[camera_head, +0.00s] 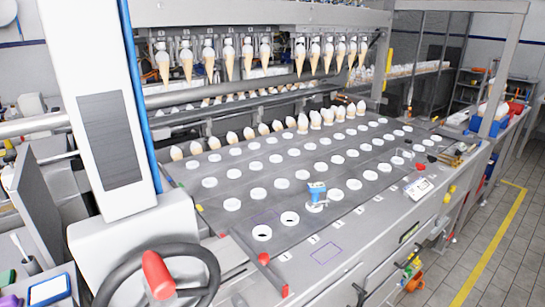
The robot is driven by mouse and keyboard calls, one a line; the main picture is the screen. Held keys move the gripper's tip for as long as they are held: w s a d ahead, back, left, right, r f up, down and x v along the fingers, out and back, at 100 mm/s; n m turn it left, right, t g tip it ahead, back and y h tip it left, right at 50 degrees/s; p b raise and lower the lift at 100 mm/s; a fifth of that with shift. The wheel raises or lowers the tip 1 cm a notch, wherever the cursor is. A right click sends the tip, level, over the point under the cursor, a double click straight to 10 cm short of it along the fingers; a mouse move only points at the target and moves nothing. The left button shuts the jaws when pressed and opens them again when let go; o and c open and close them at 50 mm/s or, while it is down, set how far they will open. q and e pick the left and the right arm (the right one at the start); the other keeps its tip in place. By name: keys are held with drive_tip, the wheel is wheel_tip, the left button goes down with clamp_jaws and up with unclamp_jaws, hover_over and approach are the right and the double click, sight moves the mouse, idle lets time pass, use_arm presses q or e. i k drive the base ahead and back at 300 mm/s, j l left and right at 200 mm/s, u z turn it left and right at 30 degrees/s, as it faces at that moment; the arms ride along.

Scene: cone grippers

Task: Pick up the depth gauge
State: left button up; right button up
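No single thing is clearly identifiable as the depth gauge at this size. A small blue upright tool (316,192) with a white base stands at the middle front of the grey machine deck (325,254), over one of the round white seats. A small flat white device (418,188) with dark markings lies on the deck's right part. Either could be the gauge; I cannot tell which. Neither of my grippers is in view, and nothing is seen touching these two objects.
Rows of round white seats (258,193) cover the deck, two with dark centres. Filled cones (303,124) stand in the back row; more hang above (187,62). A dark handwheel (205,258) with a red knob and a white column (100,110) block the left front. Brass pieces lie far right.

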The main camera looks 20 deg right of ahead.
sight(315, 188)
drive_tip(key=i+l+z, duration=0.1)
drive_tip(key=z, duration=0.3)
drive_tip(key=i+z, duration=0.15)
drive_tip(key=z, duration=0.25)
